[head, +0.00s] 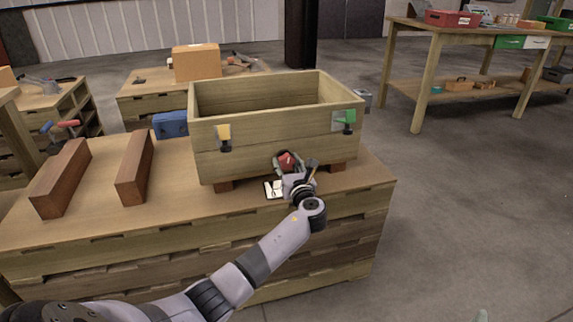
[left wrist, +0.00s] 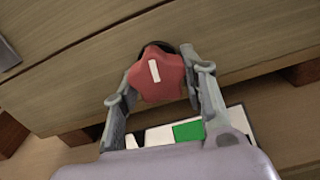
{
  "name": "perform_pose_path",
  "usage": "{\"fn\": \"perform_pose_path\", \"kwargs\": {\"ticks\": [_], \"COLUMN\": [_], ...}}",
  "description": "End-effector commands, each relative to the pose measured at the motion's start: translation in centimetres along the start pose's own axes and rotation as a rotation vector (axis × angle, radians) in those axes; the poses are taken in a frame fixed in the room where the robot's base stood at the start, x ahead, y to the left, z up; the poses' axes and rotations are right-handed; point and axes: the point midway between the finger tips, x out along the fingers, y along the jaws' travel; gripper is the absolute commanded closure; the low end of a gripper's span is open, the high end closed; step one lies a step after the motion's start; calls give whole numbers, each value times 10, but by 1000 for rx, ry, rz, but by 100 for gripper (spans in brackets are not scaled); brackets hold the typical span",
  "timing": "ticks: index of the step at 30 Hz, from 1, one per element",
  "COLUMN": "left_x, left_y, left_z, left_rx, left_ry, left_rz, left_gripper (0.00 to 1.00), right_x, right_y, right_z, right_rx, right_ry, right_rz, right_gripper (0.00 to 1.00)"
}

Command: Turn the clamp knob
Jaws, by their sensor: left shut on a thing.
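The clamp knob (head: 287,160) is red and lobed, on the front wall of a wooden box (head: 255,143). In the left wrist view the knob (left wrist: 158,74) carries a white bar mark, tilted slightly from upright. My left gripper (head: 290,168) reaches up to it from the front. In the left wrist view its two fingers (left wrist: 155,95) stand on either side of the knob and are shut on it. A card (left wrist: 190,132) with white and green areas lies under the gripper. The card (head: 273,189) shows partly in the head view.
The box stands on reddish blocks on a wooden workbench (head: 95,222). Two brown beams (head: 62,178) and a blue case (head: 171,125) are at left.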

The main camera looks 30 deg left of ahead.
Motion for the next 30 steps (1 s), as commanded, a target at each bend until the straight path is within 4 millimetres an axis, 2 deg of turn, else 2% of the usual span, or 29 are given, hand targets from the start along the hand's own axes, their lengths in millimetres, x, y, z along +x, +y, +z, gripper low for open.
{"fn": "perform_pose_path", "kwargs": {"ticks": [8,14,25,28,30], "left_x": [0,0,0,0,0], "left_y": [0,-1,-4,-4,-4], "left_z": [0,0,0,0,0], "left_rx": [-15,-89,-394,-490,-557], "left_ry": [0,1,2,1,1], "left_rz": [-1,0,-1,0,0], "left_gripper": [89,89,89,89,89], "right_x": [0,0,-3,-4,-2], "right_y": [0,1,4,4,2], "right_z": [0,4,19,17,9], "right_rx": [0,0,-2,-1,-2], "right_ry": [-2,-27,-93,-79,-37], "right_rz": [0,1,9,9,3], "right_gripper": [40,40,40,40,40]}}
